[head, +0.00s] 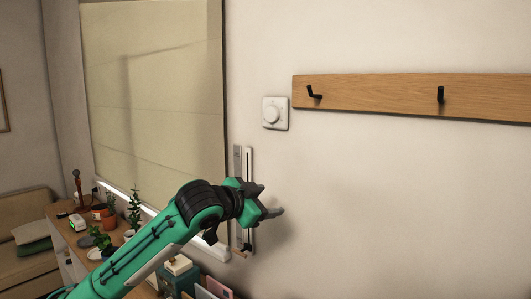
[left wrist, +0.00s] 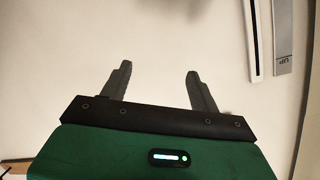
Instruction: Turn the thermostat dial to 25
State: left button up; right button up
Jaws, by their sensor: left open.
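The thermostat (head: 275,113) is a small white square plate on the wall. Its round white dial (head: 272,115) stands out from the middle; its markings are too small to read. My left gripper (head: 274,202) is below the thermostat, in front of the wall, apart from the dial. In the left wrist view my left gripper (left wrist: 158,85) has its two dark fingers spread with nothing between them and bare wall beyond. The thermostat is not in the left wrist view. My right gripper is not in view.
A wooden rail (head: 390,97) with black hooks is right of the thermostat. A blind (head: 155,90) covers the window at left. A narrow white slotted strip (head: 248,170) is on the wall behind my left wrist. Potted plants (head: 134,208) stand below the window.

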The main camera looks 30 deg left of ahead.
pick_arm(q)
jog(key=s+a+r+t, duration=0.2)
jog(key=s+a+r, duration=0.1)
jog(key=r, duration=0.7)
jog(key=s+a+r+t, duration=0.1)
jog(key=s+a+r, duration=0.15)
jog(key=r, duration=0.65)
jog(key=p, duration=0.6)
send_near(269, 115)
jog(key=w, duration=0.4)
jog(key=w+d, duration=0.1)
jog(key=w, duration=0.2)
jog(key=shift+w+f+y, duration=0.1)
jog(key=shift+w+y, duration=0.2)
jog(key=shift+w, duration=0.25)
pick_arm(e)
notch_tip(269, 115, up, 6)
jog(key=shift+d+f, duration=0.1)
pick_arm(q)
jog(key=c, duration=1)
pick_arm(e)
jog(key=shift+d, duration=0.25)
